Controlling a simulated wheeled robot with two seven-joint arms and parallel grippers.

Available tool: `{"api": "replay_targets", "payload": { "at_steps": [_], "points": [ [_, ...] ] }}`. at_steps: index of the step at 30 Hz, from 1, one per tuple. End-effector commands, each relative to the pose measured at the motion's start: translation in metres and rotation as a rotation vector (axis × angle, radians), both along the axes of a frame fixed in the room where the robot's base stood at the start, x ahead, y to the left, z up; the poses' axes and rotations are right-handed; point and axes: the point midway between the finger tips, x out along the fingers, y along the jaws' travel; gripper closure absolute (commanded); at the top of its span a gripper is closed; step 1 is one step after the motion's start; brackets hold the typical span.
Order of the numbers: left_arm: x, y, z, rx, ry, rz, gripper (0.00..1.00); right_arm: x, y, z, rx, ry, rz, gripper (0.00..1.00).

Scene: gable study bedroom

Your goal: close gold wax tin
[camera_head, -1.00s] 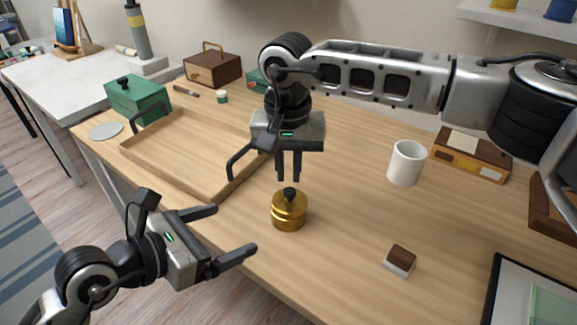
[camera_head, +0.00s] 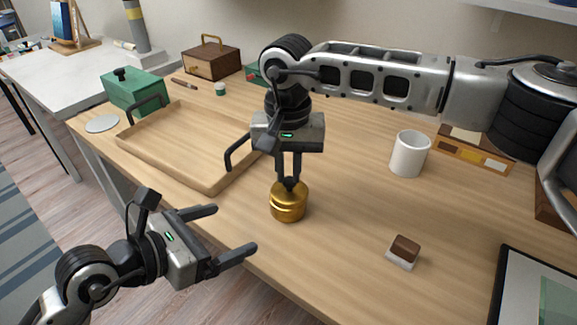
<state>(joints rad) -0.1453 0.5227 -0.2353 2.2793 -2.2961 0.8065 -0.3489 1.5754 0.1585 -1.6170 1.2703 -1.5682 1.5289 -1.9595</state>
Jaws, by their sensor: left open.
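The gold wax tin (camera_head: 288,205) stands upright on the wooden desk near its front edge. Its gold lid with a small black knob (camera_head: 289,184) sits on top; whether it is fully seated I cannot tell. My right gripper (camera_head: 289,178) points straight down over the tin, with its fingertips at the knob. The fingers are close together, and I cannot tell whether they grip the knob. My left gripper (camera_head: 235,234) is open and empty, left of and nearer than the tin, off the desk's front edge.
A wooden tray (camera_head: 190,150) with dark handles lies left of the tin. A white mug (camera_head: 409,154) and a brown-and-white block (camera_head: 403,252) stand to the right. A green box (camera_head: 137,92) is beyond the tray. Desk between tin and block is clear.

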Motion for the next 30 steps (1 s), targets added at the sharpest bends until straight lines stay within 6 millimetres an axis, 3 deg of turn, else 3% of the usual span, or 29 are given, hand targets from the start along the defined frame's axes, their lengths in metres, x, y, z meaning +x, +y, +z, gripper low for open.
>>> {"api": "replay_targets", "payload": {
  "at_steps": [10, 22, 30],
  "points": [
    [0.000, 0.000, 0.001, 0.000, 0.000, 0.000, 0.11, 0.000, -0.001, -0.001, -0.003, 0.002, 0.000, 0.85],
    [0.000, 0.000, 0.029, 0.000, 0.000, 0.000, 0.11, -0.001, 0.000, 0.054, -0.001, 0.000, 0.000, 0.85],
    [0.000, 0.000, 0.029, 0.000, 0.000, 0.000, 0.11, -0.001, 0.000, 0.058, -0.001, 0.001, 0.000, 0.85]
  ]
}}
